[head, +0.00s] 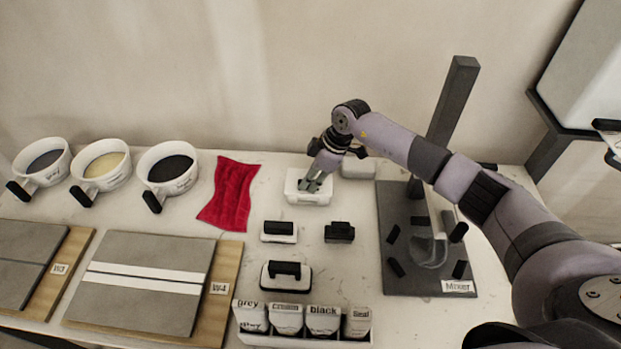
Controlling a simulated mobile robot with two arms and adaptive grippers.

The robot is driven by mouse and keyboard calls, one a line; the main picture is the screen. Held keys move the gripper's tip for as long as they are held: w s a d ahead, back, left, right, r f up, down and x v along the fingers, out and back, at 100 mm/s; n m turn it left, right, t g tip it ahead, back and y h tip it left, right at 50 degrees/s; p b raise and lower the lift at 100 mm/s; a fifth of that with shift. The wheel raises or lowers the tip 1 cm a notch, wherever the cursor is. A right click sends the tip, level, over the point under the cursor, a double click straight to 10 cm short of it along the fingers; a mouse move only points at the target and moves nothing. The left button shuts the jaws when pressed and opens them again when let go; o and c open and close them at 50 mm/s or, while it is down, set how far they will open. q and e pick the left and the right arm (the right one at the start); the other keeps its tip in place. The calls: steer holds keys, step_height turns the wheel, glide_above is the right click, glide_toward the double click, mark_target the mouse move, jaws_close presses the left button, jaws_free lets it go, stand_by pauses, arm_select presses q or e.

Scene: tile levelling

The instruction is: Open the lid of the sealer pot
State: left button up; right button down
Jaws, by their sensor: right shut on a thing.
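A low white square tub (306,198), which I take to be the sealer pot, stands at the back middle of the table. My right gripper (313,184) reaches down over it, fingers pointing at its top. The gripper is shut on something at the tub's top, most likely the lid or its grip. The fingers hide that part, so I cannot tell whether the lid is raised. A pale block (358,167) lies just behind and right of the tub, partly behind my wrist. My left gripper does not show.
A mixer board (400,276) with a dark post (455,95) stands at right. A red cloth (232,195) and white cups (168,168) are at left. A rack (300,340) of labelled packs, handled blocks (286,276) and tile boards (140,283) are in front.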

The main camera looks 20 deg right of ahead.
steer(key=shift+w+d+r+g+y, duration=0.15)
steer(key=shift+w+r+g+y, duration=0.25)
steer(key=shift+g, duration=0.2)
steer(key=shift+w+d+r+m+g, duration=0.1)
steer(key=shift+w+r+m+g, duration=0.1)
steer(key=shift+r+m+g, duration=0.15)
steer(key=shift+w+d+g+y+b, duration=0.1)
steer(key=shift+w+g+y+b, duration=0.2)
steer(key=shift+g+b, duration=0.4)
steer(key=b, duration=0.2)
steer(key=g+b, duration=0.1)
steer(key=b, duration=0.1)
steer(key=shift+w+d+r+y+b, duration=0.15)
steer(key=shift+w+r+y+b, duration=0.15)
steer(key=shift+y, duration=0.1)
steer(key=shift+r+m+b, duration=0.25)
steer(key=shift+r+b, duration=0.05)
steer(key=shift+b, duration=0.15)
steer(key=shift+g, duration=0.25)
